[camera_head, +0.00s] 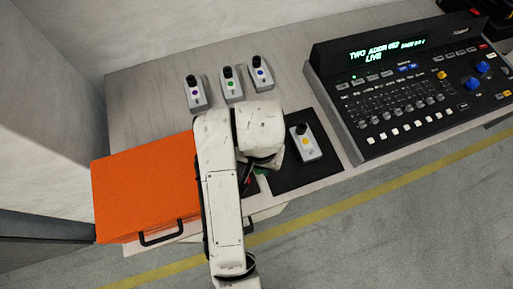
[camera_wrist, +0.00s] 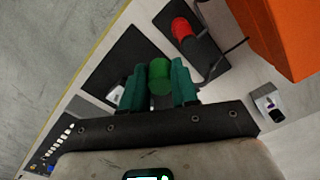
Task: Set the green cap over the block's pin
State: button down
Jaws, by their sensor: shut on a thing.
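In the wrist view the green cap (camera_wrist: 160,78) is a plain green cylinder between the teal fingers of my gripper (camera_wrist: 158,82), which is shut on it. A red rounded piece (camera_wrist: 181,28) on a dark block or plate (camera_wrist: 206,52) lies beyond the cap, to its upper right, apart from it. I cannot tell whether this is the block with the pin; no bare pin shows clearly. In the head view my arm covers most of the gripper, the cap and that spot.
A white unit with a yellow dot (camera_head: 305,142) stands on the black mat (camera_head: 290,180). Three similar units, purple (camera_head: 195,95), green (camera_head: 232,85) and blue (camera_head: 260,75), stand at the back. An orange case (camera_head: 145,185) is left, a lighting console (camera_head: 410,90) right. A thin cable (camera_wrist: 222,62) runs near the red piece.

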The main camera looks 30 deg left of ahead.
jog(key=shift+r+p, duration=0.95)
jog(key=shift+r, duration=0.35)
dwell(0.5)
